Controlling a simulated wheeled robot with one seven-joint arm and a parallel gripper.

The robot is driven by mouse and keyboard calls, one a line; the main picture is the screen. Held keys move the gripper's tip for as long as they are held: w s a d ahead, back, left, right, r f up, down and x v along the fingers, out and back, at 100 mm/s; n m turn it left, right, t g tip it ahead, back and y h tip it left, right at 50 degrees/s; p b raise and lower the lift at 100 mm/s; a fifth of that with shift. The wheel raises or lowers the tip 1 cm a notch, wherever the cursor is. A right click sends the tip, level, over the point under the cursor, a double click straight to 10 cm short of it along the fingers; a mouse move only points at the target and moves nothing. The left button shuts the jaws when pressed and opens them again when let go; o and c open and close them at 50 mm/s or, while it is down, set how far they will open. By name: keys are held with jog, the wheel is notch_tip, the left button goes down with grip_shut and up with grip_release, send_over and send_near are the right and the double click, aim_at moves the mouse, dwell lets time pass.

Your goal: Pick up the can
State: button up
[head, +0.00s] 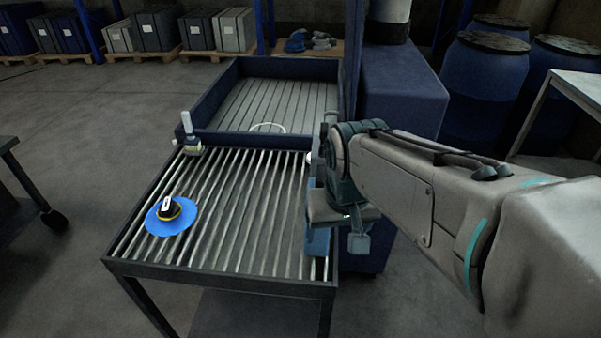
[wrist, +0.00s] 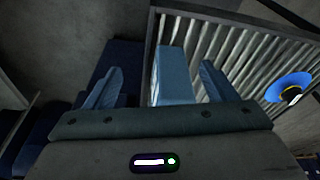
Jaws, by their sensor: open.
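A plain light-blue, box-shaped object, which may be the can, shows in the wrist view (wrist: 173,78) between my fingers, nearer the right one. It is at the right edge of the slatted table. In the head view its blue side (head: 317,240) shows partly behind my gripper (head: 343,238), which hides much of it. My gripper is open, with a finger on each side in the wrist view (wrist: 161,72). I see no grip on the object, and cannot tell how far it is from the fingers.
The slatted table (head: 215,268) also holds a blue disc (head: 158,226) with a black-and-yellow piece on it, and a white-handled brush-like tool (head: 188,125). A blue-walled tray (head: 200,103) adjoins behind. A dark blue machine (head: 402,90) and blue drums (head: 485,85) stand to the right.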

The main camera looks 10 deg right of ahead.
jog(key=w+r+m+p, duration=0.1)
jog(key=w+r, duration=0.2)
jog(key=w+r+m+g+p, duration=0.1)
jog(key=w+r, duration=0.3)
jog(key=w+r+g+p, duration=0.1)
jog(key=w+r, duration=0.3)
jog(key=shift+w+d+r+m, duration=0.1)
jog(key=shift+d+r+m, duration=0.1)
jog(key=shift+d+m, duration=0.2)
notch_tip(320, 180, down, 8)
jog(key=shift+a+f, duration=0.1)
jog(key=shift+a+f+p, duration=0.2)
jog(key=shift+f+p, duration=0.1)
jog(key=shift+f, duration=1.05)
jog(key=shift+a+f+p, duration=0.15)
jog(key=shift+f+p, duration=0.1)
jog(key=shift+f, duration=1.1)
jog(key=shift+w+r, duration=0.1)
jog(key=c, duration=1.4)
